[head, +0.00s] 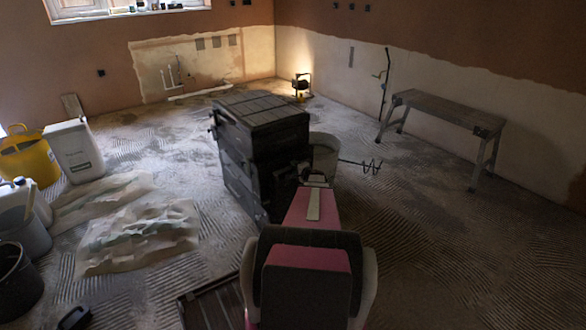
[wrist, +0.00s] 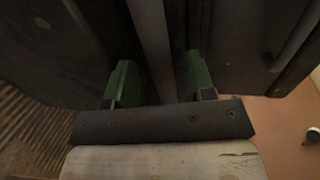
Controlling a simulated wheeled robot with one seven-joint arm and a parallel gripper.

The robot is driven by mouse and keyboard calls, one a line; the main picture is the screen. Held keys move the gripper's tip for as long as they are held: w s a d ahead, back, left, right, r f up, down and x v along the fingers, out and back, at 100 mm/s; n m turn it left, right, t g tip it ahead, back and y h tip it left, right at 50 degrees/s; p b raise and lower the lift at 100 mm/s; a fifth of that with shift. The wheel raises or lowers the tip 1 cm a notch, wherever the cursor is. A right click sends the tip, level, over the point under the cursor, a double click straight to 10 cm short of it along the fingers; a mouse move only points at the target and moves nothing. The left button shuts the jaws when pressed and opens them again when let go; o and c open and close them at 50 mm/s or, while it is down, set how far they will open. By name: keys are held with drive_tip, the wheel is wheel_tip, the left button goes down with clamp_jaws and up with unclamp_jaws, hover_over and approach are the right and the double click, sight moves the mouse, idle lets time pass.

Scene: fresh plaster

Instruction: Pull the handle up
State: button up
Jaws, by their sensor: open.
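A dark tool chest (head: 262,145) with a ribbed lid stands in the middle of the head view. In the wrist view its dark face (wrist: 75,35) fills most of the picture. A grey bar (wrist: 153,45), which looks like the handle, runs up the picture between the two green fingers of my gripper (wrist: 159,80). The fingers are apart, one on each side of the bar; I cannot tell whether either touches it. In the head view my pink arm reaches to the chest's right side, and the fingertips cannot be made out.
A pale bucket (head: 325,155) stands just right of the chest, with a spiral mixer rod beside it. A bench (head: 445,110) is by the right wall. Crumpled sheeting (head: 145,235), a white can (head: 74,150) and a yellow tub (head: 30,160) are on the left.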

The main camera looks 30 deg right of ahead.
drive_tip(key=shift+x, duration=1.1)
clamp_jaws()
wheel_tip(320, 180, up, 36)
drive_tip(key=shift+r, duration=0.25)
unclamp_jaws()
drive_tip(key=v, duration=1)
drive_tip(key=shift+s, duration=0.4)
